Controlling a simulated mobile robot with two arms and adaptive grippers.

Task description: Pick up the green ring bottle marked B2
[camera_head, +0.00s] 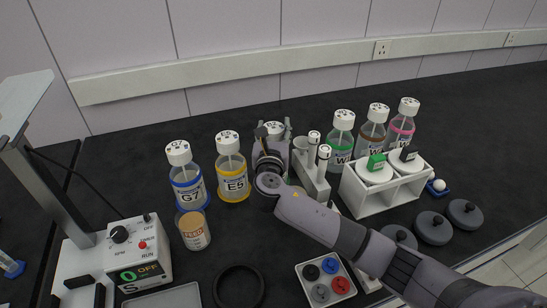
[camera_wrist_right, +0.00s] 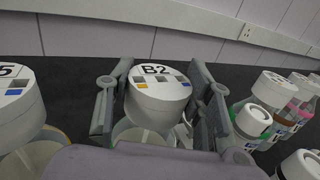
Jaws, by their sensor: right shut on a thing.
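The bottle marked B2 has a white cap (camera_head: 274,128) and stands in the row of bottles on the dark bench, behind my right gripper in the head view. In the right wrist view its cap (camera_wrist_right: 158,90) reads "B2" and lies between the two fingers. My right gripper (camera_head: 272,150) is shut on this bottle; its fingers also show in the right wrist view (camera_wrist_right: 158,105). The bottle's ring colour is hidden by the gripper. Whether its base touches the bench cannot be told. My left gripper is not in view.
Bottles G7 (camera_head: 187,188) and E5 (camera_head: 233,178) stand left of B2. A rack (camera_head: 311,170) is close on its right, then a green-ringed bottle (camera_head: 341,138) and a white holder (camera_head: 379,202). A feed jar (camera_head: 195,232) and control box (camera_head: 137,252) are nearer.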

